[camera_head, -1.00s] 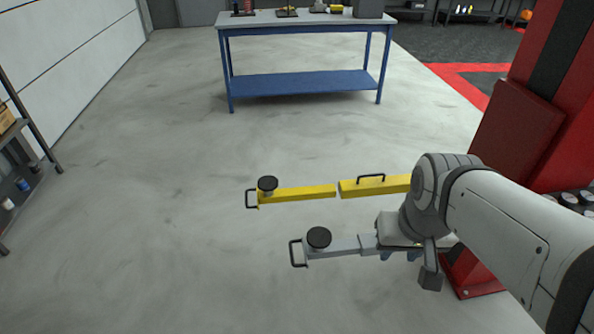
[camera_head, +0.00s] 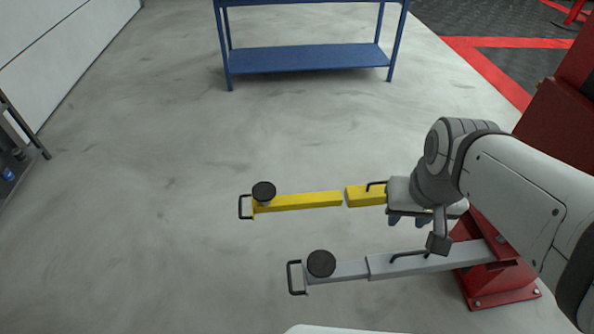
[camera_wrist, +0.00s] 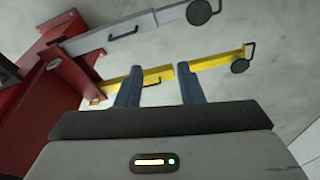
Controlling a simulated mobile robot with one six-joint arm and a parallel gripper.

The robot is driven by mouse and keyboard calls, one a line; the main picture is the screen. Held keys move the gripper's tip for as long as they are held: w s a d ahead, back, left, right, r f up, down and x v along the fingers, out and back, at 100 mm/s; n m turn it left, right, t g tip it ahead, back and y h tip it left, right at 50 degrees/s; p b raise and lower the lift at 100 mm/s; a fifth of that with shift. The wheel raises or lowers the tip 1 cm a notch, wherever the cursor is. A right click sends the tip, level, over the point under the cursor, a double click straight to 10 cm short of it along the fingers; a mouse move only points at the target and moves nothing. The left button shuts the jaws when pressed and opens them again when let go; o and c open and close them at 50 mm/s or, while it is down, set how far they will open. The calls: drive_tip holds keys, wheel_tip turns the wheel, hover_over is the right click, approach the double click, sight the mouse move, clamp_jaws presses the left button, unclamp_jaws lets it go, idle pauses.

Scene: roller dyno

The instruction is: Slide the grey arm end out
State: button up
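The grey arm (camera_head: 440,259) reaches left from a red base near the floor. Its thinner end section (camera_head: 345,270) carries a round black pad (camera_head: 321,263) and a dark end handle (camera_head: 295,277). The grey arm also shows at the top of the wrist view (camera_wrist: 130,28). My gripper (camera_head: 408,220) is over the yellow arm's thicker section, behind the grey arm and away from the grey end handle. In the wrist view, my gripper's two fingers (camera_wrist: 160,88) are apart, with nothing held between them. The head view partly hides the fingers behind my wrist.
A parallel yellow arm (camera_head: 300,202) with its own black pad and handles lies behind the grey one. The red base (camera_head: 500,285) stands at right. A blue workbench (camera_head: 310,58) is at the back. The floor left of both arms is clear.

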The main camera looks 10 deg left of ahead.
drive_tip(key=w+a+f+b, duration=0.3)
drive_tip(key=f+b, duration=0.3)
drive_tip(key=f, duration=0.2)
drive_tip(key=n+g+h+b, duration=0.2)
drive_tip(key=n+b, duration=0.1)
drive_tip(key=b, duration=1.8)
approach(289, 276)
drive_tip(key=f+b, duration=0.1)
drive_tip(key=f, duration=0.1)
drive_tip(key=d+f, duration=0.1)
drive_tip(key=f, duration=0.2)
drive_tip(key=f+b, duration=0.1)
drive_tip(key=f, duration=0.2)
drive_tip(key=shift+w+d+b, duration=0.2)
drive_tip(key=shift+b, duration=0.15)
drive_tip(key=shift+r, duration=0.1)
clamp_jaws()
